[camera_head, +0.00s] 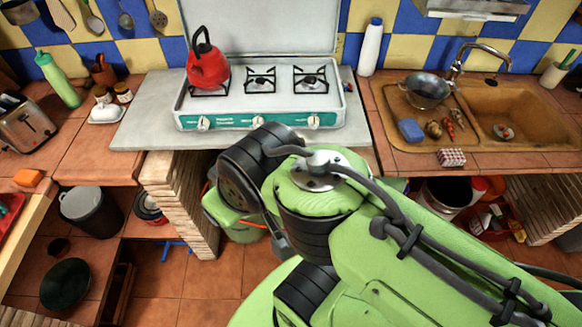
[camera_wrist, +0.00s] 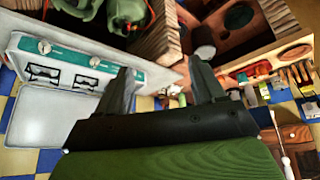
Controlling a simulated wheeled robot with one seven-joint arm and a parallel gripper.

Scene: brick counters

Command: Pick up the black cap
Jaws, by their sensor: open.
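I cannot surely pick out a black cap in either view. A small dark round object (camera_head: 57,246) lies at the lower left in the head view, behind a dark round pan (camera_head: 65,284); it is too small to identify. My gripper (camera_wrist: 162,68) shows in the wrist view with its two fingers spread apart and nothing between them. It points over the counter area beside the stove, which also shows there (camera_wrist: 70,78). In the head view my green arm hides the gripper's fingers and part of the floor.
A white stove (camera_head: 262,105) carries a red kettle (camera_head: 207,70). A toaster (camera_head: 27,124) and green bottle (camera_head: 58,80) stand at left. At right, a metal colander (camera_head: 427,90), a blue sponge (camera_head: 410,130) and several small items sit by the sink (camera_head: 525,112). Brick supports stand below.

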